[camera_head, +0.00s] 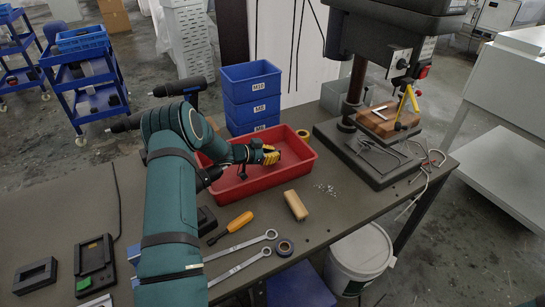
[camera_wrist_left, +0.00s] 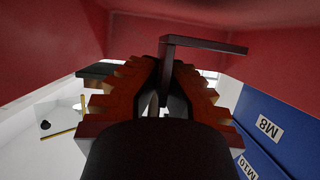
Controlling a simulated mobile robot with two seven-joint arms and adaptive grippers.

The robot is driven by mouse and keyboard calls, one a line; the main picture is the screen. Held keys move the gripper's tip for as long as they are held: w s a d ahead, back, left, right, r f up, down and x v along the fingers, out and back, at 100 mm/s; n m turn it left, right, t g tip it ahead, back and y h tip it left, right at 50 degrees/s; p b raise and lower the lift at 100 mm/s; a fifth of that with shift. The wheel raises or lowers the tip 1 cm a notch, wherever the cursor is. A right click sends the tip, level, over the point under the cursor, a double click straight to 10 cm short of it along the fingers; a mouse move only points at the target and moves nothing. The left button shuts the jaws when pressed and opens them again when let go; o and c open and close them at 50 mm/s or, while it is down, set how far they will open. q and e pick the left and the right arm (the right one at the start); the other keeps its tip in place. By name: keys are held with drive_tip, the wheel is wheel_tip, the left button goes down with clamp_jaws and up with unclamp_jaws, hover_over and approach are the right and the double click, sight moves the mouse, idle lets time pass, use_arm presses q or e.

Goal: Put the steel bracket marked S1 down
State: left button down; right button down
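My left gripper (camera_head: 269,155) reaches into the red tray (camera_head: 305,172) on the bench, low between its walls. In the left wrist view its ridged orange fingers (camera_wrist_left: 165,85) close together on a dark, L-shaped steel bracket (camera_wrist_left: 205,45). One arm of the bracket sticks out sideways past the fingertips. No S1 mark can be read. Red tray walls surround the fingers in that view. Whether the bracket touches the tray floor cannot be told. In the head view the bracket is not clearly visible. My right gripper is not in view.
Stacked blue bins (camera_head: 250,82) stand behind the tray. A drill press (camera_head: 375,165) stands to its right.

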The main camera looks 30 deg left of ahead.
use_arm(q)
drive_tip(key=shift+f, duration=0.1)
drive_tip(key=shift+f, duration=0.5)
drive_tip(key=c, duration=1.1)
unclamp_jaws()
drive_tip(key=shift+c, duration=0.2)
